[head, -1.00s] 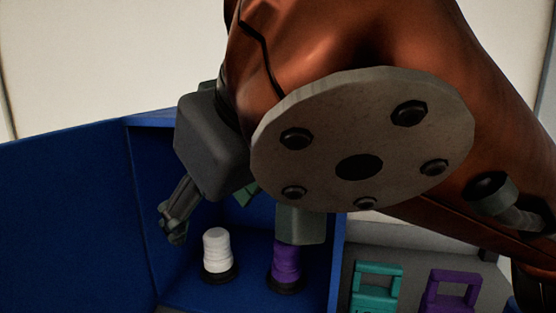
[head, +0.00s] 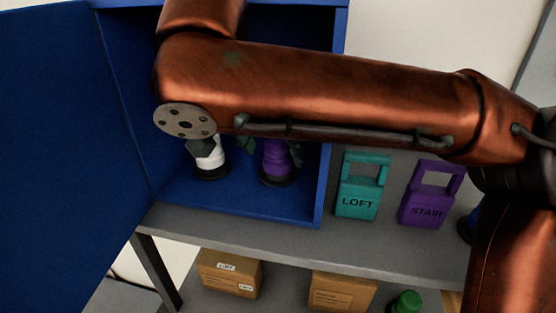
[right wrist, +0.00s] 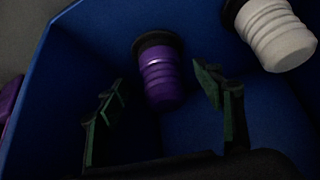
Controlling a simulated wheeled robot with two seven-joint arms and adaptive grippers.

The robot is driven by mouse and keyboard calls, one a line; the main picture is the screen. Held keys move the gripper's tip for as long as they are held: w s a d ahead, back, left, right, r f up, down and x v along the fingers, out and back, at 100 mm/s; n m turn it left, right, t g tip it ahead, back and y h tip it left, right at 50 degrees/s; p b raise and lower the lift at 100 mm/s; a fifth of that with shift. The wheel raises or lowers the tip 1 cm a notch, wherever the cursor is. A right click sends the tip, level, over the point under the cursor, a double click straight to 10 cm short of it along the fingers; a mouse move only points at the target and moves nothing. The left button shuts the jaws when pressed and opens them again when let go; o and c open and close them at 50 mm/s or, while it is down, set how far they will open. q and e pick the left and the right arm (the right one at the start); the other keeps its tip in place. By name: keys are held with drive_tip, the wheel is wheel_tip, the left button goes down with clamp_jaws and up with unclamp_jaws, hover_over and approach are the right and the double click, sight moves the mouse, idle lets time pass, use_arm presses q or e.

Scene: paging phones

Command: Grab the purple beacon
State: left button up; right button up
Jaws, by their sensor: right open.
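The purple beacon (head: 274,162) stands on a dark base inside the blue cabinet, right of the white beacon (head: 211,160). My right arm covers the space above both. My right gripper (head: 270,148) is open, and its fingertips show on either side of the purple beacon. In the right wrist view the purple beacon (right wrist: 161,78) lies between the two open green-padded fingers (right wrist: 163,91), with gaps on both sides; no contact is visible. The white beacon (right wrist: 277,38) is at the upper right there. My left gripper is not in view.
The cabinet's blue door (head: 60,160) stands open at left. On the grey shelf (head: 330,243), right of the cabinet, stand a teal LOFT tag (head: 360,190) and a purple STAIR tag (head: 428,197). Cardboard boxes (head: 229,272) and a green object (head: 406,302) sit below.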

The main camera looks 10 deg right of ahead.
sight(272, 151)
drive_tip(key=shift+x, duration=1.6)
drive_tip(key=shift+a, duration=0.1)
drive_tip(key=shift+c, duration=0.8)
drive_tip(key=shift+r, duration=0.1)
drive_tip(key=c, duration=1.5)
